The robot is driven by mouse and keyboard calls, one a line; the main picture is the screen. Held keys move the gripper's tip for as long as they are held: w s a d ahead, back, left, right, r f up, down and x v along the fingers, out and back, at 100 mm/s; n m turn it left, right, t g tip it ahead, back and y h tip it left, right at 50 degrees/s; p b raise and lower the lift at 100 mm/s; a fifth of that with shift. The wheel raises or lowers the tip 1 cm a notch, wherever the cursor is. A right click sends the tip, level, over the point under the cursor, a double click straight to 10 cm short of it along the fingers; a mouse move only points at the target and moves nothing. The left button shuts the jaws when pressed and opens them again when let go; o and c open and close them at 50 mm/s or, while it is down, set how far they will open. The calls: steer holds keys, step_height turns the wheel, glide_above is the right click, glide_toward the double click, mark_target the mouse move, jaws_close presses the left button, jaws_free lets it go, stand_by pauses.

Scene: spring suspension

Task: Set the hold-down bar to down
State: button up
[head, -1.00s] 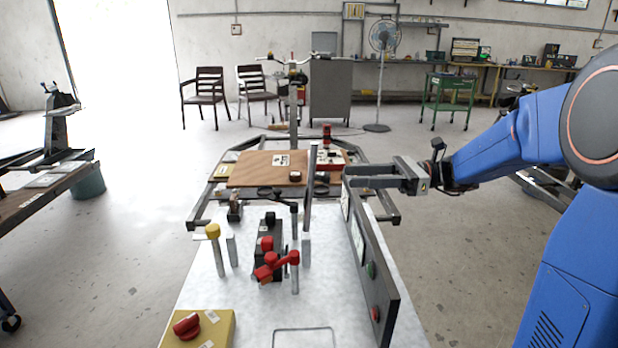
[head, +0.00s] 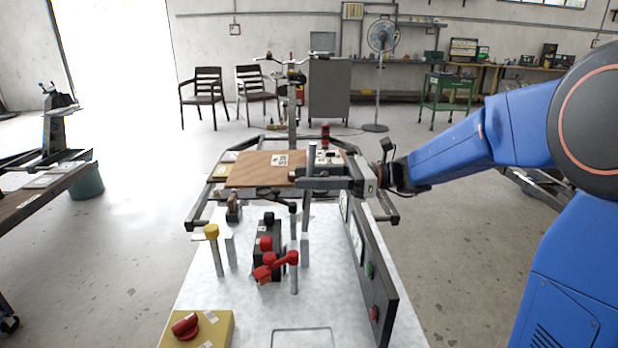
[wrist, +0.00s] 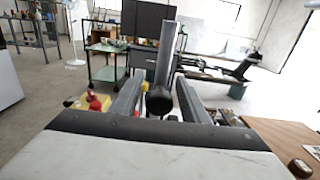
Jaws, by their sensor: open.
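The hold-down bar, which I take to be the tall grey bar (head: 306,215), stands upright at the far side of the white-topped bench (head: 325,300). In the wrist view a grey bar (wrist: 167,50) rises between my fingers, with a dark round knob at its lower visible end; I cannot tell if the knob belongs to it. My gripper (head: 300,178) is open and level, pointing left, with its fingers at the bar's upper part, one on the near side and one on the far side. Contact cannot be made out.
Left of the bar stand a black-knobbed lever (head: 293,208), red-knobbed levers (head: 291,257) and a yellow-knobbed lever (head: 211,231). A dark upright panel (head: 381,290) runs along the right. A yellow box (head: 220,325) with a red knob is at near left. A brown board (head: 255,170) lies beyond.

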steer(key=shift+c, duration=0.2)
jaws_close()
steer(key=shift+a, duration=0.15)
